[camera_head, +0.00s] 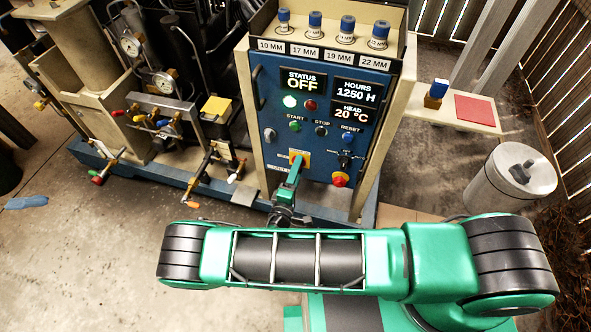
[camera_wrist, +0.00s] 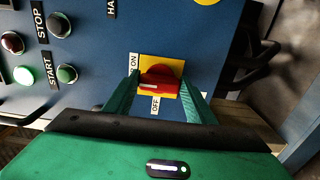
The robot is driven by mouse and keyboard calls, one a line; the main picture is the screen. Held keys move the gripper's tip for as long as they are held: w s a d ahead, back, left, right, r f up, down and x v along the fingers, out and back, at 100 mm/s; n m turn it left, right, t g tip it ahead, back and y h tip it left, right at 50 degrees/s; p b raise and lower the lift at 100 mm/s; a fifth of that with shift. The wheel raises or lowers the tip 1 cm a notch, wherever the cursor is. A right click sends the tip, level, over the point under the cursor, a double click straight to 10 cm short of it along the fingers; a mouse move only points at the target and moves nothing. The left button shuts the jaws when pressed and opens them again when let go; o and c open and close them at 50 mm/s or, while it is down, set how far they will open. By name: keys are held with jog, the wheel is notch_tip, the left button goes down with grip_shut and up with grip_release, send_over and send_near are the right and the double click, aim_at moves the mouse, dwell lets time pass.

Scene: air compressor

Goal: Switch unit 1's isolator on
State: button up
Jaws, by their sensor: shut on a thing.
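The isolator is a red knob (camera_wrist: 160,82) on a yellow plate, low on the blue control panel. In the wrist view the knob's pale mark points left, between the ON label (camera_wrist: 134,66) and the OFF label (camera_wrist: 155,104); I cannot tell its exact setting. My gripper (camera_wrist: 160,88) is shut on the knob, with one green finger on each side. In the head view the isolator's yellow plate (camera_head: 304,155) shows just above my gripper (camera_head: 293,174), which hides most of the knob.
The status display (camera_head: 302,83) reads OFF, with a lit green lamp (camera_head: 290,101) below it. A red-and-yellow emergency stop (camera_head: 340,180) sits right of the isolator. Pipes and valves (camera_head: 155,110) stand left; a metal bin (camera_head: 512,188) stands right.

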jog(key=shift+f, duration=0.1)
dwell(0.3)
jog(key=o, duration=1)
jog(key=shift+o, duration=0.2)
jog(key=v, duration=1)
jog(key=shift+s+a, duration=0.2)
jog(key=shift+s, duration=0.15)
jog(key=shift+s, duration=0.1)
